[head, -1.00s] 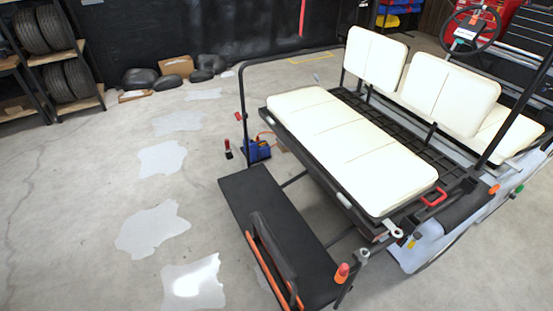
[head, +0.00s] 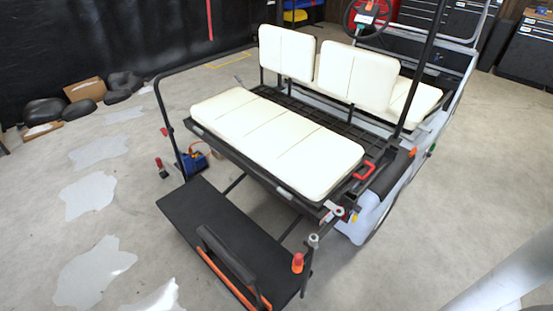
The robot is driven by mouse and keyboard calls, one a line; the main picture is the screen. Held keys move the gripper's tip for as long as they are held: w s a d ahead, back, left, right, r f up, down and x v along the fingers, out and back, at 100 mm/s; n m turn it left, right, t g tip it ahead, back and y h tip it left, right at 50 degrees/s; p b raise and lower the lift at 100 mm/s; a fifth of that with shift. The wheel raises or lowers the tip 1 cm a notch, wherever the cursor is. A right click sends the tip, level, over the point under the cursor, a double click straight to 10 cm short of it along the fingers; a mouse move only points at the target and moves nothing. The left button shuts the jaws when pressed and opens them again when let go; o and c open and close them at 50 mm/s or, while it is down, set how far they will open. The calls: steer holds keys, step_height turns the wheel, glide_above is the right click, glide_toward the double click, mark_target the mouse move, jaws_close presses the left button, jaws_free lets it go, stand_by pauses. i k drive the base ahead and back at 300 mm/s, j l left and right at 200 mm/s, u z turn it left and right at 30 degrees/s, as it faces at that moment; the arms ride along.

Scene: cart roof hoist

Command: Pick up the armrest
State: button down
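A long dark padded bar (head: 226,256), which looks like an armrest, is at the front edge of the black foot platform (head: 190,212). An orange strip (head: 222,276) runs along its near side. A second dark pad (head: 388,179) is at the right end of the cream rear seat, near a red handle (head: 369,172). I cannot tell for sure which of the two is the armrest. My gripper is out of view. A pale grey rounded part at the lower right looks like my own arm.
The cart (head: 300,150) fills the middle, with thin black rails and posts. A blue box (head: 193,163) and a red-topped item (head: 161,168) stand on the floor behind the platform. Black cushions (head: 44,111) lie by the back wall.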

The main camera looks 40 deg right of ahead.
mark_target(211, 242)
steer(key=k+l+z, duration=0.1)
steer(key=z, duration=1.25)
steer(key=k+j+z, duration=0.1)
steer(key=j, duration=0.35)
steer(key=k+j, duration=0.1)
steer(key=j, duration=0.3)
steer(key=k+j+z, duration=0.15)
steer(key=j, duration=0.3)
steer(key=j+z, duration=0.2)
steer(key=j, duration=0.4)
steer(key=j+z, duration=0.2)
steer(key=j, duration=0.4)
steer(key=k+j+z, duration=0.2)
steer(key=j, duration=0.4)
steer(key=j+z, duration=0.2)
steer(key=j, duration=0.4)
steer(key=j+z, duration=0.15)
steer(key=j, duration=0.6)
steer(key=j+z, duration=0.15)
steer(key=j, duration=0.6)
steer(key=k+j+z, duration=0.15)
steer(key=j, duration=0.55)
steer(key=i, duration=0.05)
